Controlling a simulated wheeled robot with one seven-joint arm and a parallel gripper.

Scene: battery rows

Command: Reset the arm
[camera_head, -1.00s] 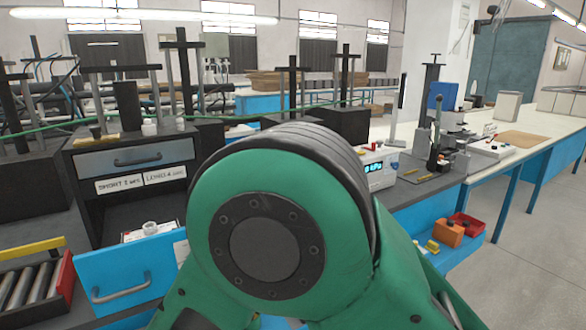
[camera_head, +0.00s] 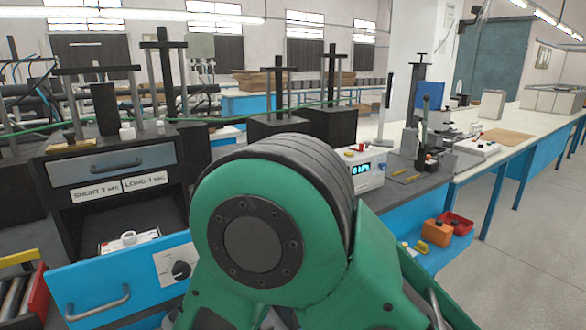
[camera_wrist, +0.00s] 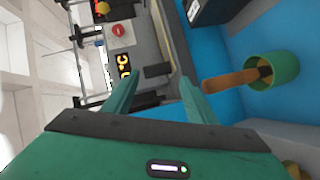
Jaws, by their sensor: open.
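My gripper (camera_wrist: 158,92) shows in the wrist view with its two green fingers apart and nothing between them. In the camera_head view my green arm fills the lower middle and hides part of the bench; the gripper itself is not seen there. In the wrist view a device with an orange digital display (camera_wrist: 124,66) and a red button (camera_wrist: 118,30) lies beyond the fingertips. The wrist picture is turned on its side.
An open blue drawer (camera_head: 88,285) juts out at the left below a grey drawer (camera_head: 112,165). A white display box (camera_head: 362,172) stands on the bench behind my arm. Orange (camera_head: 437,232) and red (camera_head: 462,224) bins sit lower right. A green cup (camera_wrist: 286,70) shows in the wrist view. Floor is clear at right.

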